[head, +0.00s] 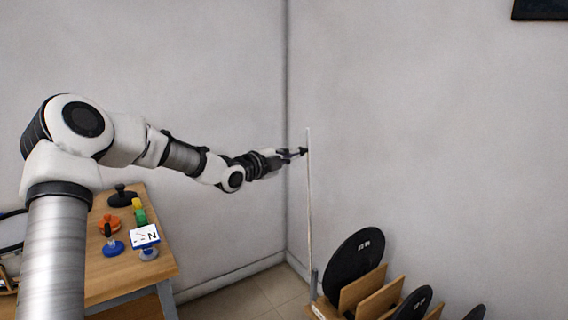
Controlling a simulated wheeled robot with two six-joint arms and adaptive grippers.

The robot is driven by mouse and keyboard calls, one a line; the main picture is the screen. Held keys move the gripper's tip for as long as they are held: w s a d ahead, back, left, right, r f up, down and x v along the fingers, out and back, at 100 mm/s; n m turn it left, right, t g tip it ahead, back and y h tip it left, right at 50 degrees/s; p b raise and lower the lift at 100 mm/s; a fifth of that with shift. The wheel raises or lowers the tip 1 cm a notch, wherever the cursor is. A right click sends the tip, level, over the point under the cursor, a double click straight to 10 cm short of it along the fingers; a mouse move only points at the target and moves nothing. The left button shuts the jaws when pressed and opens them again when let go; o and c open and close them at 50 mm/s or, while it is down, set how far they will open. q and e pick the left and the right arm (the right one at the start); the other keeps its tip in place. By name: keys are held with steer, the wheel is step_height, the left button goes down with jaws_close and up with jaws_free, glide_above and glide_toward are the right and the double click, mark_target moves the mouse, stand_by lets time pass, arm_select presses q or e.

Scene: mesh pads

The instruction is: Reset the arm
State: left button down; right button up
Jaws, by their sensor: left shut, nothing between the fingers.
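My left arm comes in from the left and stretches out across the middle of the view. My left gripper (303,151) is at its end, raised in front of the room's corner, shut and empty. Its tip appears right beside a thin upright pole (309,205); I cannot tell whether they touch. My right gripper is not in view.
A wooden table (160,262) at lower left holds a blue-based stand with a white card (144,234), an orange piece (108,222) and a black piece (122,196). A wooden rack (362,287) with black discs (353,262) stands at lower right. Bare floor (262,293) lies between.

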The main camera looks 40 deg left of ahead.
arm_select(q)
steer(key=s, duration=0.2)
steer(key=shift+s+r, duration=0.2)
steer(key=shift+s, duration=0.15)
